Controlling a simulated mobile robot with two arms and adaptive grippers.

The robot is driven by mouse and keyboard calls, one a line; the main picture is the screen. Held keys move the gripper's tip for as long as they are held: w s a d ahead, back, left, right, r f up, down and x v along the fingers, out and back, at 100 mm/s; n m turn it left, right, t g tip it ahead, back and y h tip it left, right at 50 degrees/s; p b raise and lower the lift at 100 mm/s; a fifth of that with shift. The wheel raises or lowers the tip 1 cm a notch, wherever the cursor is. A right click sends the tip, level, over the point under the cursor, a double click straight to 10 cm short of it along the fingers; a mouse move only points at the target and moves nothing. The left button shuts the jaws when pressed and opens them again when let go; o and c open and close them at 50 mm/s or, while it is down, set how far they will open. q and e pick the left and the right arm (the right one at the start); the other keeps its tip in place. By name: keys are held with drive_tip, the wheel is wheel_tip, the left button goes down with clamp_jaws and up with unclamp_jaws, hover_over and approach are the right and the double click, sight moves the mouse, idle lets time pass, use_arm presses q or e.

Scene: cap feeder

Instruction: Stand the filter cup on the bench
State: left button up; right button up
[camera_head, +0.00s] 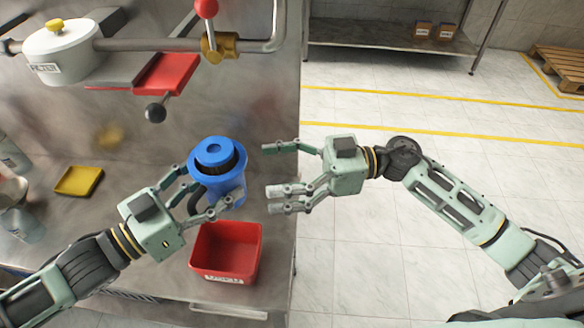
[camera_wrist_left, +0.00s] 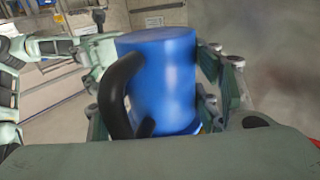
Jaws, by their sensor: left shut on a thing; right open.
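The blue filter cup (camera_head: 222,184) is held in my left gripper (camera_head: 209,192), above the steel bench (camera_head: 150,215). A blue lid-like disc with a centre hole and a dark ring shows at its top. The cup also fills the middle of the left wrist view (camera_wrist_left: 163,75), where its curved black handle (camera_wrist_left: 118,95) shows on the left. The left fingers close around the cup body from both sides; the exact contacts are partly hidden. My right gripper (camera_head: 270,178) is open and empty, to the right of the cup and apart from it.
A red bin (camera_head: 226,268) with a label stands at the bench's front, just below the cup. A yellow tray (camera_head: 79,181) lies left. A white pot (camera_head: 55,52) marked FILTER and a red-knobbed valve (camera_head: 214,40) sit above. Bare bench shows between tray and left gripper.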

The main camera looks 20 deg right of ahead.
sight(229, 177)
drive_tip(key=a, duration=0.2)
drive_tip(key=w+a, duration=0.1)
drive_tip(key=a, duration=0.5)
drive_tip(key=shift+w+a, duration=0.15)
drive_tip(key=shift+a, duration=0.05)
drive_tip(key=shift+c, duration=0.4)
drive_tip(key=c, duration=1.1)
use_arm(q)
drive_tip(key=o, duration=1.3)
use_arm(e)
drive_tip(key=shift+c, duration=0.9)
use_arm(q)
drive_tip(key=shift+a, duration=0.1)
